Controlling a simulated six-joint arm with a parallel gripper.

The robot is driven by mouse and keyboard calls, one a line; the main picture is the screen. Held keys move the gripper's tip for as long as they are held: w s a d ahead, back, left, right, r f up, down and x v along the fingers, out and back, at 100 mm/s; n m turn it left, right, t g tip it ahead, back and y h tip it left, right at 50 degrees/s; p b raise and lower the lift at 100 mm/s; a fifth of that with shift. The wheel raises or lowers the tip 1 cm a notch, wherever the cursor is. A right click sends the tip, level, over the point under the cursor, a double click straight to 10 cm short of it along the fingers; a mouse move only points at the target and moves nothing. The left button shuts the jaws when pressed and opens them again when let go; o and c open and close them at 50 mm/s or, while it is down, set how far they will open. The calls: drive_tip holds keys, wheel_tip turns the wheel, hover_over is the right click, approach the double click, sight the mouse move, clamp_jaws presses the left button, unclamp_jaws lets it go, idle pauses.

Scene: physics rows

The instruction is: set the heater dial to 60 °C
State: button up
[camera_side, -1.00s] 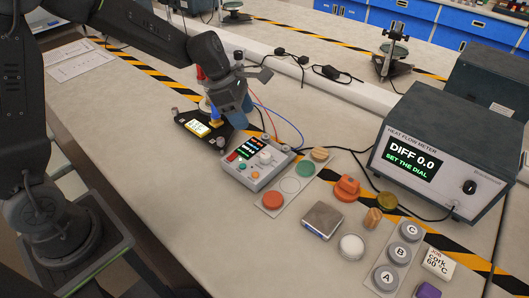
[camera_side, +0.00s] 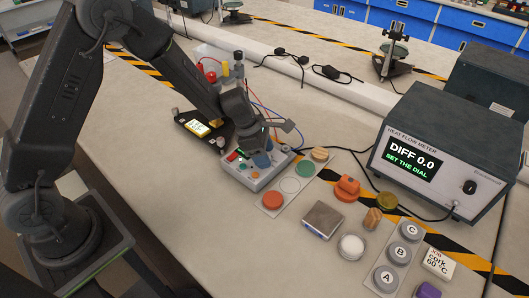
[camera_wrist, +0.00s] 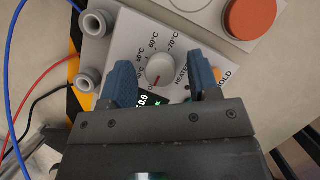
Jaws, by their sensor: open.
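The heater dial (camera_wrist: 160,68) is a round pale knob on the grey control box (camera_side: 246,179). Its scale shows 60 °C and 70 °C above the knob in the wrist view. A small red mark sits at the knob's lower edge, away from the 60 °C label. My gripper (camera_wrist: 161,66) is open, with one blue finger on each side of the dial. I cannot tell whether the fingers touch it. In the side view my gripper (camera_side: 263,148) is over the box and hides the dial. The heat flow meter (camera_side: 440,150) reads "DIFF 0.0" and "SET THE DIAL".
A strip with an orange disc (camera_side: 272,201) and a green disc (camera_side: 305,168) lies beside the box. A job card (camera_side: 437,264) reads "cork 60 °C".

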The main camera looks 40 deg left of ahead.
drive_tip(key=c, duration=0.9)
